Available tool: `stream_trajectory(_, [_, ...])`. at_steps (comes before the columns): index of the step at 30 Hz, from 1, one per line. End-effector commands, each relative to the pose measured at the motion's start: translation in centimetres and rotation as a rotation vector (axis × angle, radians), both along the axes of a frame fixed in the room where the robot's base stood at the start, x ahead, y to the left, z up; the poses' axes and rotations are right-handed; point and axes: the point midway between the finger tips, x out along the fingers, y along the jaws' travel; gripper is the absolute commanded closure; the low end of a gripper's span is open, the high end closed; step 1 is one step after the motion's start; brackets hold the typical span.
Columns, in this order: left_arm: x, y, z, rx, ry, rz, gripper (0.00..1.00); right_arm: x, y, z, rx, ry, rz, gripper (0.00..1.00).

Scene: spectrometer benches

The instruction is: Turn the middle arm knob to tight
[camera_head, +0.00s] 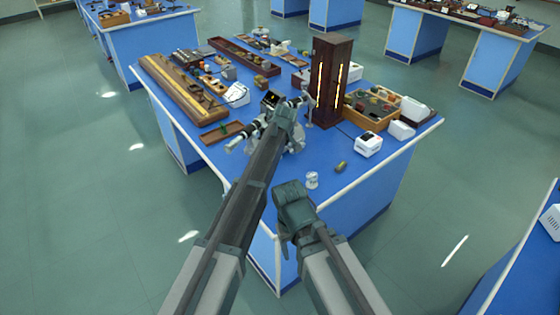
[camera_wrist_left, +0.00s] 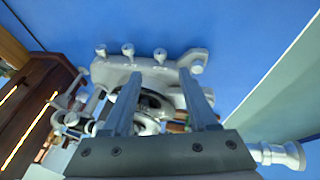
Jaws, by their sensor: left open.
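The grey spectrometer (camera_head: 293,139) stands on the blue bench, partly hidden by my left arm. In the left wrist view its pale base (camera_wrist_left: 178,72) carries a row of three small knobs, with the middle knob (camera_wrist_left: 128,50) between the two others. Whether that one is the task's knob, and its setting, I cannot tell. My left gripper (camera_wrist_left: 160,78) is open, its two fingers apart over the spectrometer, with the row of knobs beyond the fingertips. It also shows in the head view (camera_head: 289,107). My right gripper (camera_head: 291,200) is low at the bench's front edge; its jaws are unclear.
A tall dark wooden box (camera_head: 331,80) with glowing slits stands right behind the spectrometer. A small clear jar (camera_head: 312,180) and a white box (camera_head: 368,145) are to the right. A long wooden case (camera_head: 180,88) lies left. The front right bench top is mostly clear.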

Motion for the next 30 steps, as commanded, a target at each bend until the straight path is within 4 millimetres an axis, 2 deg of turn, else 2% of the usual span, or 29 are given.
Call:
stream_trajectory(1, [0.6,0.0,-1.6,0.000,0.000,0.000,0.41,0.0,0.0,-1.5,0.000,0.000,0.000,0.39])
stream_trajectory(15, [3.8,0.3,-7.8,0.000,0.000,0.000,0.41,0.0,0.0,-7.8,0.000,0.000,0.000,0.39])
stream_trajectory(20, [4.2,0.3,-8.5,0.000,0.000,0.000,0.41,0.0,0.0,-8.5,0.000,0.000,0.000,0.39])
stream_trajectory(28, [4.3,0.3,-8.4,0.000,0.000,-0.001,0.41,0.0,0.0,-8.4,0.000,0.000,0.000,0.39])
stream_trajectory(30, [4.2,0.3,-8.4,0.000,0.000,-0.001,0.54,0.0,0.0,-8.4,0.000,0.000,0.000,0.39])
